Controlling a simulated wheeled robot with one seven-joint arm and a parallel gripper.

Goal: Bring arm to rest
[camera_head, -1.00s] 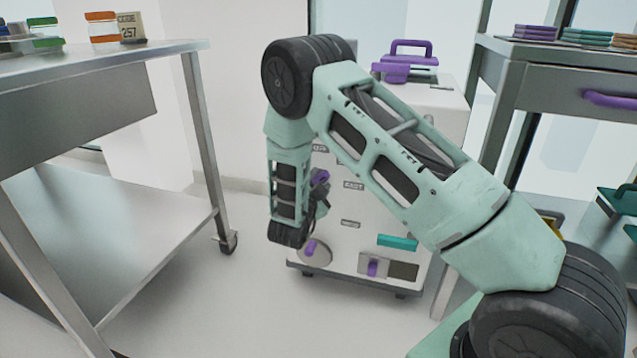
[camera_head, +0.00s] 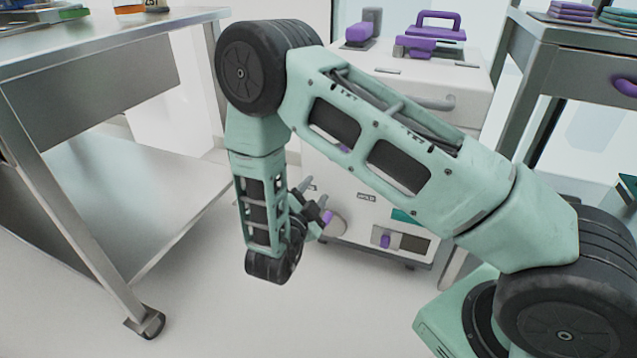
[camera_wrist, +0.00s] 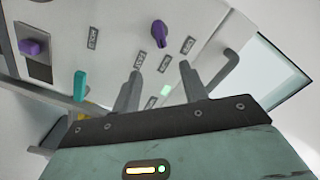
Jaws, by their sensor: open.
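My pale green arm reaches across the head view, its forearm hanging down from the elbow. My gripper (camera_head: 314,203) sits at the low end of the forearm, in front of a white machine (camera_head: 345,205). In the wrist view my gripper (camera_wrist: 160,80) has its two grey fingers apart with nothing between them. Beyond them is the machine's labelled front (camera_wrist: 115,35), tilted in the picture. It carries a purple knob (camera_wrist: 159,33) and a teal handle (camera_wrist: 80,86). I cannot tell the exact gap between fingers and machine.
A steel table (camera_head: 150,27) on wheels stands at the left, with a lower shelf (camera_head: 110,185). Purple-handled items (camera_head: 430,45) sit on top of the machine. Pale floor (camera_head: 210,310) is clear between table and machine.

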